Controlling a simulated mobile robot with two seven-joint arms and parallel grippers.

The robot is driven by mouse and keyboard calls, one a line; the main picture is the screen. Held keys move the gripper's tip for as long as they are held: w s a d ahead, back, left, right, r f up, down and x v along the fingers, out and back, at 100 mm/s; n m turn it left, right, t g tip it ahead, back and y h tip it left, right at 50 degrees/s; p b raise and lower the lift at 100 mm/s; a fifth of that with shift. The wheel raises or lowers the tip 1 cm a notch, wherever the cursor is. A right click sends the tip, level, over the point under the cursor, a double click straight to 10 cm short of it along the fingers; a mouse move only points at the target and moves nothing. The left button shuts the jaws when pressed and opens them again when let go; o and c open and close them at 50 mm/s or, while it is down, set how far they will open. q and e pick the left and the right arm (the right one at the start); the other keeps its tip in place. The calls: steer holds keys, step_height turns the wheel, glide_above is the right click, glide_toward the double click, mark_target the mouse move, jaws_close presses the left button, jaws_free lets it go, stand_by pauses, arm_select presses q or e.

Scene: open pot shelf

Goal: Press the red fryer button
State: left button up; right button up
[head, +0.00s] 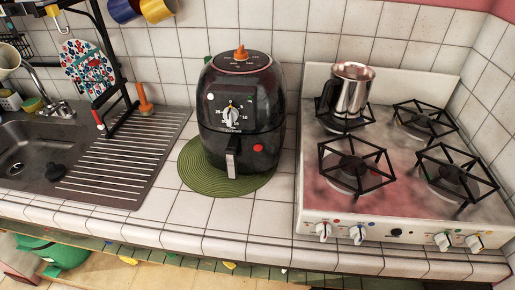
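The black air fryer (238,112) stands upright on a green round mat (195,174) on the tiled counter. Its red button (258,148) is on the lower right of the front. A white dial (231,114) sits at the upper middle of the front, with a small white round spot to its upper left. The drawer handle (231,163) points forward at the bottom. An orange knob (240,53) is on the top. Neither of my grippers shows in the head view.
A gas stove (312,211) with a metal pot (352,88) is on the right. A sink (28,158) with a ridged drainboard (120,172) is on the left. A dish rack (118,84) stands behind it. The counter in front of the fryer is clear.

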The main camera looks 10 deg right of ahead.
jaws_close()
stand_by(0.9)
